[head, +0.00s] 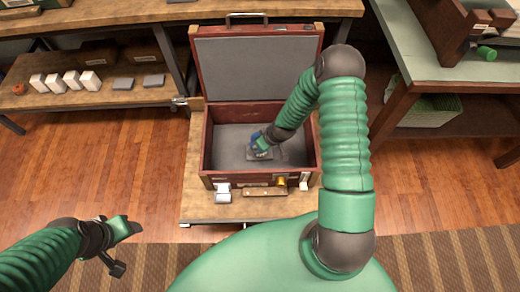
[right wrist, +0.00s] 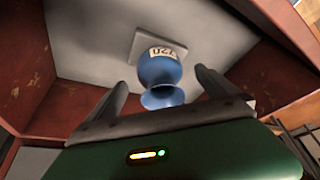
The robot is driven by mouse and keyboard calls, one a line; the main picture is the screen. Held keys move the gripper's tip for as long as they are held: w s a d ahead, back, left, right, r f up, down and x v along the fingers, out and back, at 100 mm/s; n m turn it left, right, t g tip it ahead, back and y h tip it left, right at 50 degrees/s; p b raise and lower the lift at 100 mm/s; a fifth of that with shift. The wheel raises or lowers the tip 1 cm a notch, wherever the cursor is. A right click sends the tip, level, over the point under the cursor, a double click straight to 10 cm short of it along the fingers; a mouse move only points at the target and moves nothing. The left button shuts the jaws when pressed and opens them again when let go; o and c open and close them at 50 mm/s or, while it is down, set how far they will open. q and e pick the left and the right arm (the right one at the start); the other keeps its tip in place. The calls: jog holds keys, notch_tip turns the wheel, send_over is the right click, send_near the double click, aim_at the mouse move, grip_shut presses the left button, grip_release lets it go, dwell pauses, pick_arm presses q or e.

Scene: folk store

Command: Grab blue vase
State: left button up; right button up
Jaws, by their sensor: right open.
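The blue vase (right wrist: 160,70) stands in the open suitcase (head: 262,181), on a small pale square base, with a tag on its side. In the head view only a bit of the blue vase (head: 256,136) shows beside my right gripper (head: 262,150), which is down inside the case. In the right wrist view my right gripper (right wrist: 165,88) is open, one finger on each side of the vase, with gaps on both sides. Whether the vase lies fully between the fingers is unclear. My left gripper (head: 121,248) is at the lower left, away from the case, its fingers apart and empty.
The suitcase rests on a low wooden table (head: 200,207), its lid (head: 255,65) raised at the back. A shelf (head: 110,98) with white boxes (head: 90,80) stands at left. A green-topped table (head: 425,50) stands at right. Bare wooden floor (head: 120,165) lies left of the case.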

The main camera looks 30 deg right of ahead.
jog(key=shift+w+a+f, duration=0.2)
jog(key=shift+a+f, duration=0.1)
jog(key=shift+f, duration=0.15)
jog(key=b+x, duration=0.2)
jog(key=x, duration=0.1)
jog(key=b+x, duration=0.1)
jog(key=x, duration=0.1)
jog(key=shift+w+d+f, duration=0.1)
jog(key=shift+d, duration=0.25)
jog(key=shift+w+d+f, duration=0.1)
jog(key=shift+r, duration=0.2)
jog(key=shift+a, duration=0.2)
jog(key=c, duration=0.5)
jog(key=shift+d, duration=0.1)
jog(key=c, duration=1.2)
